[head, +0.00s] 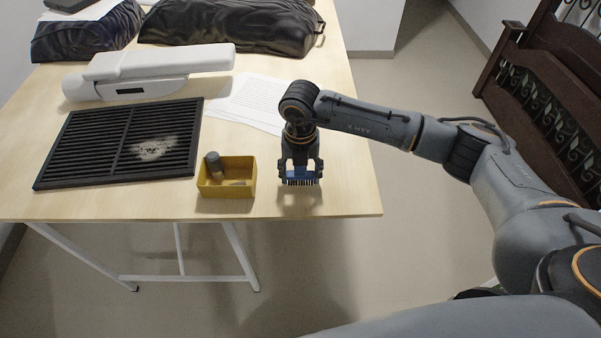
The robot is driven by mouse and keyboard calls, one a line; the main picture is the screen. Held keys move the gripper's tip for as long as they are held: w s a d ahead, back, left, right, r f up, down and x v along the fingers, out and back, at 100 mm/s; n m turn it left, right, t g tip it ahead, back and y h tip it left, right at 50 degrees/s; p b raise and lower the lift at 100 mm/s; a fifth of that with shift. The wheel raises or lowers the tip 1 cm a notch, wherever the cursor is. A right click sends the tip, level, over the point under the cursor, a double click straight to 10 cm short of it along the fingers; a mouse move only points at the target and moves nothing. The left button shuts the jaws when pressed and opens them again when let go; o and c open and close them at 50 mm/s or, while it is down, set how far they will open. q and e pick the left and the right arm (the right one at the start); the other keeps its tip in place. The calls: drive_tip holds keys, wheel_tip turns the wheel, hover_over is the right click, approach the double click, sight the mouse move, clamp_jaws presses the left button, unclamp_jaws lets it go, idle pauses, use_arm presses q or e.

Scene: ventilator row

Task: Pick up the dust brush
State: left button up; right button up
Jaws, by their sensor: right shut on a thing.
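The dust brush (300,182) is blue with dark bristles pointing down, near the front edge of the wooden table, right of the yellow box. My right gripper (300,172) points down from above and is shut on the brush. The fingers hide much of its upper part. I cannot tell whether the bristles touch the table. My left gripper is not in view.
A yellow box (226,190) with a grey cylinder (213,163) stands close left. A black slatted grille (85,150) with pale dust lies further left. Papers (247,100), a white device (150,72) and black bags (235,22) lie behind. The table's right front corner (355,195) is clear.

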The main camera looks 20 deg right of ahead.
drive_tip(key=shift+r, duration=0.15)
drive_tip(key=shift+r, duration=0.25)
wheel_tip(320, 180, up, 2)
drive_tip(key=shift+r, duration=0.15)
drive_tip(key=s+r+b, duration=0.2)
drive_tip(key=s+r, duration=0.8)
drive_tip(key=s, duration=0.4)
drive_tip(key=shift+b, duration=0.4)
drive_tip(key=o, duration=0.6)
drive_tip(key=shift+c, duration=0.2)
drive_tip(key=c, duration=0.4)
